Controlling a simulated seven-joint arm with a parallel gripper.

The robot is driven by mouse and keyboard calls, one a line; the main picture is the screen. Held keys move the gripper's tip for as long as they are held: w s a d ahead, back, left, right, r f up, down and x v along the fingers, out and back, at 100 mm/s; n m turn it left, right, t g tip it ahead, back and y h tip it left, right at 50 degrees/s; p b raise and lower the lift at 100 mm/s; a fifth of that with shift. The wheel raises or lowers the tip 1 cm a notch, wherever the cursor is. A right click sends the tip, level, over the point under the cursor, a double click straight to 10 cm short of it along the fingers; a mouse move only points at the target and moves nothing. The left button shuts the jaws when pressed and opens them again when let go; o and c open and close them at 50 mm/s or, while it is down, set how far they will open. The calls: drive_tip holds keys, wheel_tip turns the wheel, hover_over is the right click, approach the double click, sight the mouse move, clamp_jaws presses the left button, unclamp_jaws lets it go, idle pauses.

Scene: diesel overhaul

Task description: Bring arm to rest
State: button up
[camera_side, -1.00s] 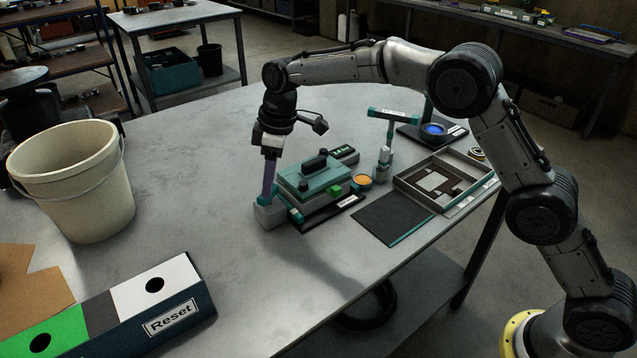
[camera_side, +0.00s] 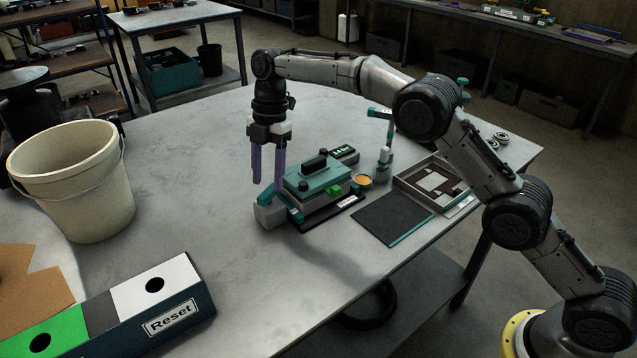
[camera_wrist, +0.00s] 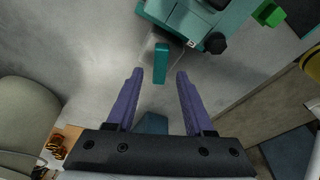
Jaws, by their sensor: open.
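My gripper (camera_side: 268,168) points down above the table, with its two purple fingers apart and nothing between them. It is just left of and behind the teal box-shaped device (camera_side: 316,174), above the grey block (camera_side: 270,212) at that device's left end. In the wrist view my gripper (camera_wrist: 158,74) also shows open fingers. A teal bar (camera_wrist: 162,62) on the grey block lies ahead between the fingertips, and part of the teal device (camera_wrist: 205,18) shows at the top.
A cream bucket (camera_side: 75,180) stands at the left. A Reset button box (camera_side: 165,300) is at the front left. A dark mat (camera_side: 392,220) and a framed tray (camera_side: 428,184) lie to the right. A small teal-topped stand (camera_side: 384,145) is behind them. The table's front middle is bare.

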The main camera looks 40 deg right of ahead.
sight(270, 190)
drive_tip(key=shift+f, duration=1.7)
clamp_jaws()
drive_tip(key=m+t, duration=0.1)
drive_tip(key=m, duration=0.3)
drive_tip(key=shift+s, duration=0.15)
drive_tip(key=shift+m, duration=0.4)
